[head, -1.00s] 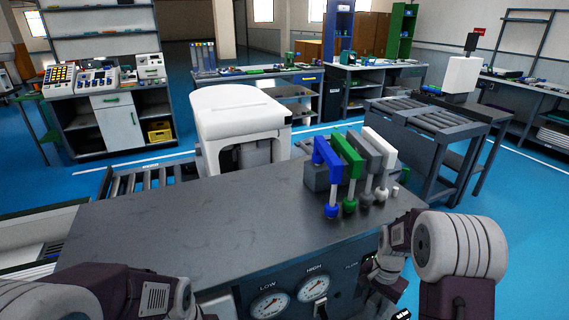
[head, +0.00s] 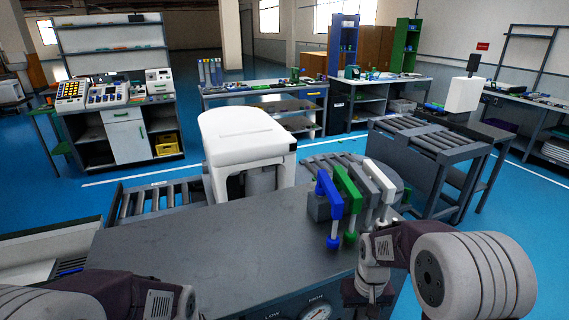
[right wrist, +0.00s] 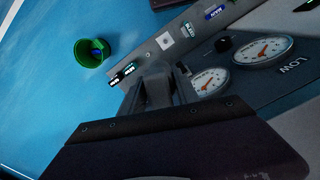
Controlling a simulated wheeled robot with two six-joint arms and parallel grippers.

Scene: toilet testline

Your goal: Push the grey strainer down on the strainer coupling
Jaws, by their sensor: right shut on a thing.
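My right gripper (right wrist: 160,88) shows in the right wrist view, in front of the panel with dials. Its fingers are close together on something dark and small that I cannot make out. Four levers stand on a grey block (head: 318,206) at the bench's right: blue (head: 328,192), green (head: 347,188), grey (head: 368,183) and white (head: 381,177). I cannot identify the grey strainer or its coupling. My left gripper is out of view; only its arm shows.
A white toilet (head: 240,140) stands behind the bench. Dials (right wrist: 262,50) and labels are on the front panel. A green bin (right wrist: 96,48) stands on the blue floor. The bench's left and middle are clear.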

